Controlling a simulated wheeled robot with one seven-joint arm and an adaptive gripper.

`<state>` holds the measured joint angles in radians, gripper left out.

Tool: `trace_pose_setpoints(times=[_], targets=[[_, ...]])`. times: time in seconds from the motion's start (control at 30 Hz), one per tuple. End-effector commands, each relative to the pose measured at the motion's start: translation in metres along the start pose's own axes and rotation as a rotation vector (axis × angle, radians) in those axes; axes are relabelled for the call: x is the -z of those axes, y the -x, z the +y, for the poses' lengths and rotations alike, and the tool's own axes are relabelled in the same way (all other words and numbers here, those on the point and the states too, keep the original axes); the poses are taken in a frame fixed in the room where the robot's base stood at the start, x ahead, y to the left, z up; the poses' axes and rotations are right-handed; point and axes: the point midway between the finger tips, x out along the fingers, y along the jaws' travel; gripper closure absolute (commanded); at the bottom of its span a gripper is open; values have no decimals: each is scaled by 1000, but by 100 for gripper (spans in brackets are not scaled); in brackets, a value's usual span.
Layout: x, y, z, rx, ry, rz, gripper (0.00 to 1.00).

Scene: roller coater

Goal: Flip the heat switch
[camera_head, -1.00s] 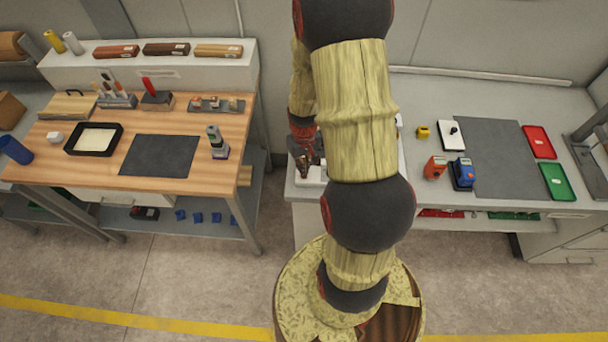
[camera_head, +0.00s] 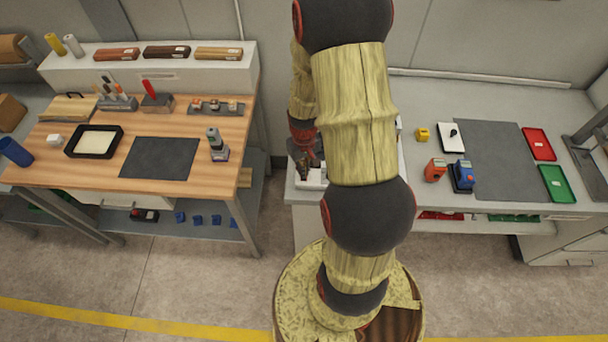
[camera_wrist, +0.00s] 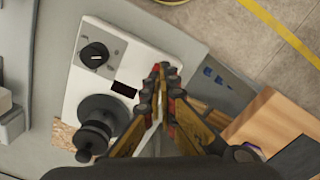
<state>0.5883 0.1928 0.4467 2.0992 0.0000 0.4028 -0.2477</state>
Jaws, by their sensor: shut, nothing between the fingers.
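The roller coater (camera_wrist: 150,50) is a white machine in the wrist view. It carries a grey panel with a round black knob (camera_wrist: 95,55), a small black rectangle (camera_wrist: 124,89) and a black roller part (camera_wrist: 100,116). I cannot tell for sure which part is the heat switch. My gripper (camera_wrist: 161,70) is shut and empty, its fingertips over the machine's edge, to the right of the black rectangle. Contact cannot be made out. In the head view my arm hides most of the machine; a white part (camera_head: 312,180) shows beside my gripper (camera_head: 308,173).
The machine stands on a grey bench (camera_head: 400,82) with a red device (camera_head: 435,170), a blue device (camera_head: 462,174), a red tray (camera_head: 539,144) and a green tray (camera_head: 557,183). A wooden bench (camera_head: 70,172) stands to the left, across a floor gap.

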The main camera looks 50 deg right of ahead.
Motion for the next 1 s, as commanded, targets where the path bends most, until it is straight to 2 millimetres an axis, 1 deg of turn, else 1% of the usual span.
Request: trace_pose_setpoints(times=[0.37, 1.0], targets=[[0, 0, 0, 0, 0, 0, 100], [0, -9, 0, 0, 0, 0, 100]])
